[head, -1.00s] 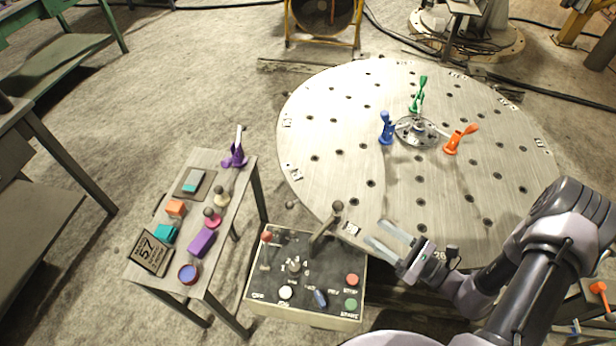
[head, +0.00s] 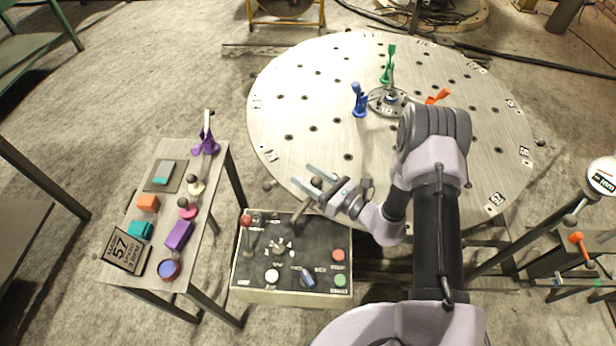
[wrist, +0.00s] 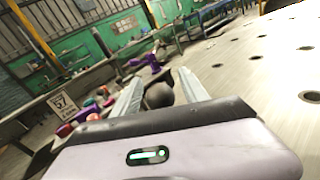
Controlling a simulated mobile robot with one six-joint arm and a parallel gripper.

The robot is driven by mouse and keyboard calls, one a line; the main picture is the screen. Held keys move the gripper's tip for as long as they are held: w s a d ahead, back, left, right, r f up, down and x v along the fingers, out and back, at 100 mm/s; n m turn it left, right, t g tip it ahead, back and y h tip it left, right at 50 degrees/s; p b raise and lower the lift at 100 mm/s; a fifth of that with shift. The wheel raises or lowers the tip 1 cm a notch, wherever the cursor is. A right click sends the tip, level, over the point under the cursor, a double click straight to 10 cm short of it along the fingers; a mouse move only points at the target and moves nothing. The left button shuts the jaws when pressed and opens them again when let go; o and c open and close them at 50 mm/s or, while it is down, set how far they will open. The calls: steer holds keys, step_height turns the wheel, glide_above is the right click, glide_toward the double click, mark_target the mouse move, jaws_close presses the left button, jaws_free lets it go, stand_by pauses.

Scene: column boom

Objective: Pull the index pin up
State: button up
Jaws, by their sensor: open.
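My gripper (head: 301,174) is open at the front left edge of the round table, its fingers pointing left. A dark ball knob (head: 316,182) on a slanted stem shows between the fingers in the head view. In the wrist view a dark ball (wrist: 158,95) also lies between the two fingers, with space at its sides. I cannot tell whether this knob is the index pin. A smaller grey knob (head: 268,185) sits left of the fingertips, beside the table edge. The foot of the slanted stem is near the console's back edge.
The control console (head: 250,283) carries a red-knobbed lever and buttons. The round table (head: 300,110) holds blue, green and orange clamps near its hub. A side table (head: 205,215) with several small objects stands left. A gauge (head: 601,175) stands right.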

jaws_close()
stand_by(1.4)
